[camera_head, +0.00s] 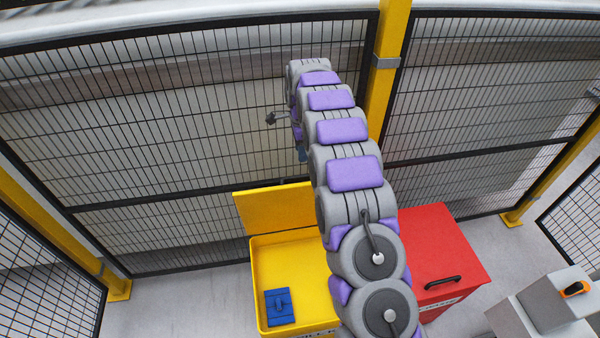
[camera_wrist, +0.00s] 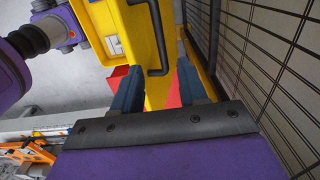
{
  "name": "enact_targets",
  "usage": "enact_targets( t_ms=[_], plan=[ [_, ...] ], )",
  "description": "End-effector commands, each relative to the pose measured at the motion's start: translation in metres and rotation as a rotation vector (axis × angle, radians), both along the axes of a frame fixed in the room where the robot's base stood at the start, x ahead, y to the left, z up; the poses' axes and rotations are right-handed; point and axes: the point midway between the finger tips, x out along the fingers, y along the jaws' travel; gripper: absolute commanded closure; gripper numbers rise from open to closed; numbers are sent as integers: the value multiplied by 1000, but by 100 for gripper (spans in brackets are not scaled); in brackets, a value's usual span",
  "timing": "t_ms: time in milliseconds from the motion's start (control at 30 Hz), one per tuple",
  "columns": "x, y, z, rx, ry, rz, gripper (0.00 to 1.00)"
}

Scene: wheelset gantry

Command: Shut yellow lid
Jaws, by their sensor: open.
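The yellow lid (camera_head: 270,210) stands open and upright at the back edge of the yellow bin (camera_head: 255,290), close to the mesh fence. In the wrist view the lid (camera_wrist: 138,45) is ahead of me with a black handle (camera_wrist: 162,45) on it. My gripper (camera_wrist: 158,74) is open, its two blue fingers either side of the view of the lid's yellow edge and handle end. I cannot tell whether it touches. In the head view my arm hides most of the gripper and the lid's right part.
A blue object (camera_head: 279,306) lies inside the yellow bin. A red bin (camera_head: 440,250) with a black-handled shut lid stands to the right. The mesh fence (camera_head: 180,130) is close behind, also at right in the wrist view (camera_wrist: 275,70). Grey blocks (camera_head: 545,305) stand far right.

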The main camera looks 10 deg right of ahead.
Motion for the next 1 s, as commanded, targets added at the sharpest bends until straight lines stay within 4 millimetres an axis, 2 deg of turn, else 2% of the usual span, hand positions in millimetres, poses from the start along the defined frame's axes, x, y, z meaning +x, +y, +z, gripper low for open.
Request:
enact_targets(
  t_ms=[33, 300, 500, 700, 1000],
  plan=[
    [-1, -1, -12, 0, 3, 0, 57],
    [-1, 3, -64, -4, 4, -1, 57],
    [-1, 4, -94, -4, 2, -1, 57],
    [-1, 2, -106, -3, -1, 0, 57],
    [0, 2, -108, -2, -2, 0, 57]
  ],
)
